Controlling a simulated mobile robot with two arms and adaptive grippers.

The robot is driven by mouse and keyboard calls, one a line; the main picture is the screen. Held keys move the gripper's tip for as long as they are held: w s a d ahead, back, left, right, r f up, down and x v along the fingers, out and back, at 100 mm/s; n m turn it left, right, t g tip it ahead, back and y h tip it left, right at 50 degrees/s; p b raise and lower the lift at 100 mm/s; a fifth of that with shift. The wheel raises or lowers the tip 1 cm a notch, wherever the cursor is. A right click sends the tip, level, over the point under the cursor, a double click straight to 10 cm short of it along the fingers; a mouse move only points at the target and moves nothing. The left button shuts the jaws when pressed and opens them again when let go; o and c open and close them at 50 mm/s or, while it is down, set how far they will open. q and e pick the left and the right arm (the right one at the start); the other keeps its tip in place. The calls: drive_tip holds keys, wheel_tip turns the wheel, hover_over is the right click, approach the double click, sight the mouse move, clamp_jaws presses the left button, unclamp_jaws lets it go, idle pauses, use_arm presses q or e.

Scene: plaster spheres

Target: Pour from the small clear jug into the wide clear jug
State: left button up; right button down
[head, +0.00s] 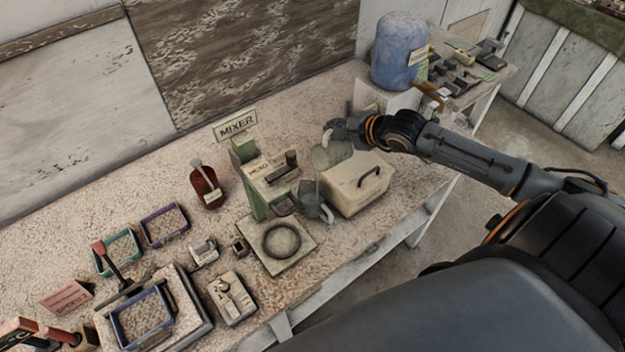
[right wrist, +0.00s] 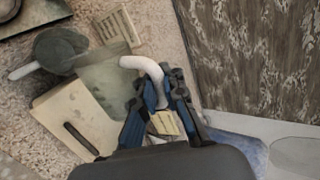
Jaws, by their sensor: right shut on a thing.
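My right gripper (head: 338,129) is shut on the pale handle of a clear jug, which I take to be the small clear jug (head: 333,154). It holds this jug above the bench, beside the cream box. In the right wrist view, the gripper (right wrist: 158,100) grips the white handle and the see-through jug body (right wrist: 108,82) extends left of it. The other clear jug, seemingly the wide clear jug (head: 312,197), stands on the bench left of the cream box; it also shows in the right wrist view (right wrist: 58,48), handle pointing left. Contents are hard to make out. My left gripper is out of view.
A cream box (head: 358,186) with a black handle stands right of the standing jug. The green mixer stand (head: 249,178) is to its left, and a plate with a dark ring (head: 282,243) in front. A blue container (head: 398,52) stands behind my right arm.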

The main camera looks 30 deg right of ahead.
idle(0.3)
drive_tip(key=shift+a+r, duration=0.1)
drive_tip(key=shift+a, duration=0.25)
drive_tip(key=shift+a+r+n+h+b, duration=0.2)
drive_tip(key=shift+n+h+b, duration=0.1)
drive_tip(key=shift+h, duration=0.1)
drive_tip(key=shift+d, duration=0.1)
drive_tip(key=shift+a+f+b, duration=0.1)
drive_tip(key=shift+a+b, duration=0.2)
drive_tip(key=shift+b, duration=0.05)
drive_tip(key=shift+a+r+n+h, duration=0.2)
drive_tip(key=shift+a+n+h, duration=0.05)
drive_tip(key=shift+n+h, duration=0.05)
